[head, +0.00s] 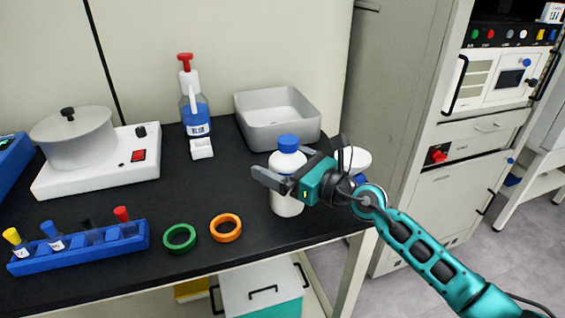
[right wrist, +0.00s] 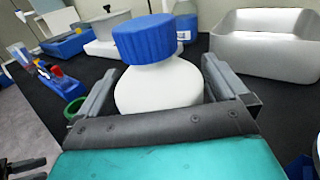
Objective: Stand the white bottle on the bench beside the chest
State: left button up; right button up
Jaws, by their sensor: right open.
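The white bottle (head: 287,203) with a blue cap (head: 288,143) stands upright on the black bench near its right front edge. My right gripper (head: 277,183) is open, with its fingers on either side of the bottle's body. In the right wrist view the bottle (right wrist: 160,88) sits between the two open fingers (right wrist: 165,90); contact cannot be told. The chest the task names may be the teal and white box (head: 262,290) on the shelf under the bench.
A grey tray (head: 277,139) stands behind the bottle. A green ring (head: 180,249) and an orange ring (head: 241,228) lie to its left. A blue tube rack (head: 80,251), a hotplate with a pot (head: 95,183) and a blue dispenser bottle (head: 195,117) occupy the bench. A white round object (head: 354,160) is partly hidden.

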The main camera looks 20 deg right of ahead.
jog(key=shift+r, duration=0.15)
jog(key=shift+s+d, duration=0.15)
jog(key=shift+s, duration=0.1)
jog(key=b+v, duration=0.2)
jog(key=v, duration=0.9)
jog(key=shift+s, duration=0.2)
jog(key=shift+d, duration=0.1)
